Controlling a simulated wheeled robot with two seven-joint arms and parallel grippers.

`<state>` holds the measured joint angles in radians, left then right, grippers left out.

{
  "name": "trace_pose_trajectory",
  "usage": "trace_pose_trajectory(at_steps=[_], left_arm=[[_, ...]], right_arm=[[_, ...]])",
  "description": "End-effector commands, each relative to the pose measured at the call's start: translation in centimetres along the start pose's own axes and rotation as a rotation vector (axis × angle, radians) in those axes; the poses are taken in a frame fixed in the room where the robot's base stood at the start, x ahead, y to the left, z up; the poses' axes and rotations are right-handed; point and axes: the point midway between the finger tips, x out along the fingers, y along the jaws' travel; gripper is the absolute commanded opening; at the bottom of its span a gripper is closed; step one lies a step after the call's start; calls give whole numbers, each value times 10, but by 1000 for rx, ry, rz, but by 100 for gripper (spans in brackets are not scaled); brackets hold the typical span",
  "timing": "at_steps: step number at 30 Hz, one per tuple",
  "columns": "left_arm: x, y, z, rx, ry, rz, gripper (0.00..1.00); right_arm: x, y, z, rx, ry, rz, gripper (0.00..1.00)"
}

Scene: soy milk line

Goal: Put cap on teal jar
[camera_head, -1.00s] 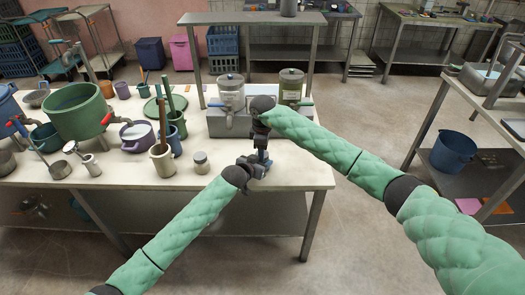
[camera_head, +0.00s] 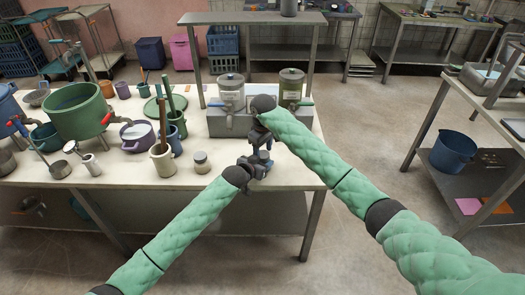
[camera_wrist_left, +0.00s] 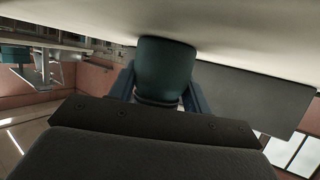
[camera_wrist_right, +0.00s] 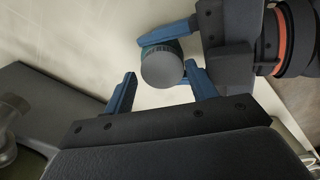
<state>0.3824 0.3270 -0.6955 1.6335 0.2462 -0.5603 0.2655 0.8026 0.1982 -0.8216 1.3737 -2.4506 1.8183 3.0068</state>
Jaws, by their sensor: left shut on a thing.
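The teal jar (camera_wrist_left: 165,70) is between the blue fingers of my left gripper (camera_wrist_left: 166,88), which is shut on it. In the right wrist view, a grey round cap (camera_wrist_right: 162,70) covers the jar's end, with a thin teal edge of the jar (camera_wrist_right: 150,48) behind it. I cannot tell whether the cap is fully seated. My right gripper (camera_wrist_right: 161,85) is open, its fingers apart on either side of the cap and seemingly clear of it. In the head view, both grippers meet near the table's front right, and they hide the jar.
A small lidded jar (camera_head: 201,162) stands left of my grippers. Pots and utensil holders, including a large green pot (camera_head: 75,110), fill the table's left. The front table strip (camera_head: 130,185) is clear.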

Motion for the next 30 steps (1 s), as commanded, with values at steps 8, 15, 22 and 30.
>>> trace_pose_trajectory(at_steps=[8, 15, 22, 30], left_arm=[[1, -3, 1, -1, -3, -4, 0], [1, -5, 0, -1, -3, -6, 0], [1, -5, 0, -1, -3, -7, 0], [1, -4, 2, -1, -5, -5, 0]], right_arm=[[1, -5, -1, -8, -2, -6, 67], [2, -6, 0, -9, -4, -7, 67], [-15, -6, -1, -10, -3, -8, 67], [-44, -6, -2, -10, -1, -7, 67]])
